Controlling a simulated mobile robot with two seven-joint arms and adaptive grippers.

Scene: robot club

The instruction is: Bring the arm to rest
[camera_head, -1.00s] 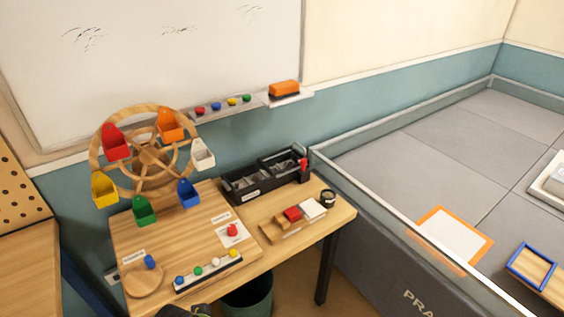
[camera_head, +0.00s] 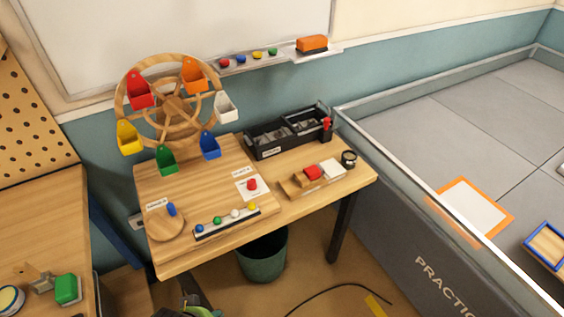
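The task names only the arm, and I make out neither of my grippers in the head view. A dark shape with a green part (camera_head: 203,311) is cut off at the bottom edge; I cannot tell what it is. A wooden table (camera_head: 330,188) carries a wooden wheel (camera_head: 173,104) with several coloured buckets. On the table are a red piece on a white card (camera_head: 241,193), a blue piece (camera_head: 171,209) on a round wooden disc (camera_head: 164,226), and a dark strip (camera_head: 212,231) with coloured balls.
A black organizer (camera_head: 262,145) stands at the table's back. A green bin (camera_head: 262,262) is beneath the table. Another wooden table (camera_head: 40,225) is at left with a green block (camera_head: 67,289). A walled practice field (camera_head: 410,215) is at right. A cable (camera_head: 335,290) lies on the floor.

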